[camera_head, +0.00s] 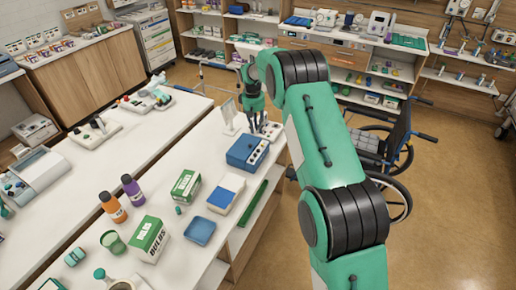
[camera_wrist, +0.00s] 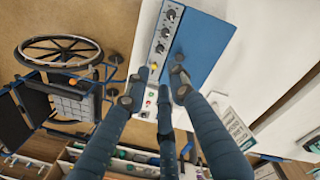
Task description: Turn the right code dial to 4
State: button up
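A blue box (camera_head: 244,150) stands on the white counter, with a pale front panel carrying several dark dials. In the wrist view, the blue box (camera_wrist: 208,42) is at the top, and its dials (camera_wrist: 166,32) run down the pale panel on its left side. The numbers on the dials are too small to read, and I cannot tell which is the right code dial. Contact with the unit below cannot be told.
A small white stand (camera_head: 229,115) is left of my gripper. A blue-and-white box (camera_head: 226,193), a blue tray (camera_head: 200,230), a green carton (camera_head: 148,238) and bottles (camera_head: 113,207) are nearer on the counter. A wheelchair (camera_head: 392,145) stands on the floor to the right.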

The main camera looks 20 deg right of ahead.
aim_at(258, 150)
jog(key=shift+f, duration=0.2)
dwell(0.3)
jog(key=f, duration=0.9)
jog(key=d+f, duration=0.1)
jog(key=f, duration=0.3)
jog(key=shift+w+f, duration=0.15)
jog(key=shift+f, duration=0.05)
jog(key=shift+b, duration=0.3)
grip_shut()
